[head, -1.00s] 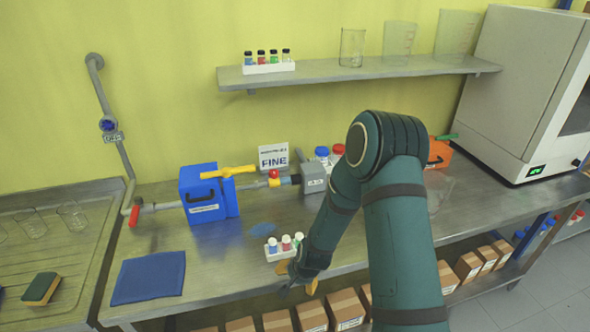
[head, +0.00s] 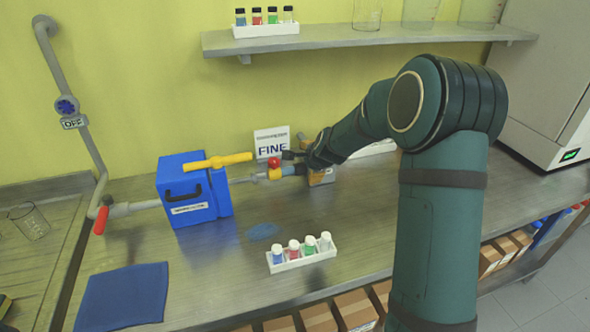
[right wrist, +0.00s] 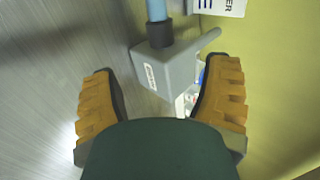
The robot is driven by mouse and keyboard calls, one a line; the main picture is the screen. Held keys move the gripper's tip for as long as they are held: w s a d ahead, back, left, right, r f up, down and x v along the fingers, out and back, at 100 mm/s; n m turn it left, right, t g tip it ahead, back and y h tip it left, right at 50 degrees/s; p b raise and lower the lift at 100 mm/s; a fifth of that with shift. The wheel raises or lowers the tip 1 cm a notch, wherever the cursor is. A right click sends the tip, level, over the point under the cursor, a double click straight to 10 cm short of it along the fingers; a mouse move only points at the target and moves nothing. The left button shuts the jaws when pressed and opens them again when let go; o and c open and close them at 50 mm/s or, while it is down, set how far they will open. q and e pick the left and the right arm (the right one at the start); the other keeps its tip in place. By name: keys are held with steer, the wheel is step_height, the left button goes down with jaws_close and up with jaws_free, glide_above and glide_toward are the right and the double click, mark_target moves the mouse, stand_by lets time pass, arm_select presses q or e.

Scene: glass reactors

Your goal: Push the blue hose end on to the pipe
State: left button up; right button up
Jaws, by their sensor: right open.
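A short blue hose (head: 288,170) lies between the yellow fitting with a red knob (head: 274,169) and a grey box-shaped unit (head: 318,178). In the right wrist view the blue hose (right wrist: 156,9) runs into a dark collar on the grey unit (right wrist: 168,68), which also has a side stub. Whether the hose is fully seated at its other end is too small to tell. My right gripper (right wrist: 165,72) is open, its yellow fingers apart on either side of the grey unit, holding nothing. In the head view the right gripper (head: 303,163) partly hides the unit. My left gripper is not in view.
A blue box (head: 193,205) with a yellow handle stands left of the fitting. A white vial rack (head: 303,258) stands on the bench in front. A FINE sign (head: 271,142) is behind the hose. A blue cloth (head: 123,297) lies front left. A shelf (head: 370,38) hangs above.

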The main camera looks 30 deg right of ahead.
mark_target(301, 168)
arm_select(q)
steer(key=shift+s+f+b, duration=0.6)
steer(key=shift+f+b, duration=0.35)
steer(key=shift+b, duration=0.05)
arm_select(e)
steer(key=x, duration=1.3)
steer(key=shift+d, duration=0.15)
jaws_close()
